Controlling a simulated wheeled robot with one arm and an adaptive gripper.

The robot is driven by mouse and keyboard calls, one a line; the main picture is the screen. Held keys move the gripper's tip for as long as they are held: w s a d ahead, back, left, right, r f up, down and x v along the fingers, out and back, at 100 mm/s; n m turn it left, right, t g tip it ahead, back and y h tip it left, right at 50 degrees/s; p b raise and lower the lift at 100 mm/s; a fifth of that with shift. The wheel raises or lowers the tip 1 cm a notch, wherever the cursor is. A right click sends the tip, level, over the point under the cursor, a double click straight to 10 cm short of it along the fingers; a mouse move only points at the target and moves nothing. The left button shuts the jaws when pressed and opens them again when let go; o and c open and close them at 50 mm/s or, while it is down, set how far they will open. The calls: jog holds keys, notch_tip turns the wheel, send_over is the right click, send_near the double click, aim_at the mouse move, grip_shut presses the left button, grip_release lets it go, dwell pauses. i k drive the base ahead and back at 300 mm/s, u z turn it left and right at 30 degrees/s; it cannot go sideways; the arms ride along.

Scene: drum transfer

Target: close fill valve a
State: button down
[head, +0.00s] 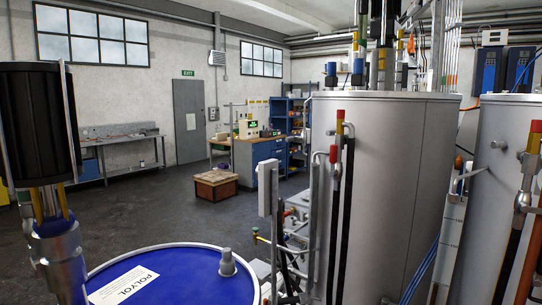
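I cannot read any label that names fill valve a. A small valve with a red and yellow handle (339,128) is on pipework at the left side of the large grey tank (395,180). Its handle looks upright, and a red part (334,153) sits just below it. A similar valve with a red and yellow handle (534,137) is at the right edge, by a second grey tank (501,210). My gripper is not in view.
A blue drum labelled POLYOL (185,278) stands in front. A black-bodied pump or motor (38,125) rises at the left. Pipework (295,225) crowds the left foot of the large tank. A wooden crate (216,187) stands farther back. The floor (150,215) between is clear.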

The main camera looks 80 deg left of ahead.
aim_at(333, 160)
jog(key=u, duration=2.3)
jog(key=i, duration=1.8)
jog(key=u, duration=0.75)
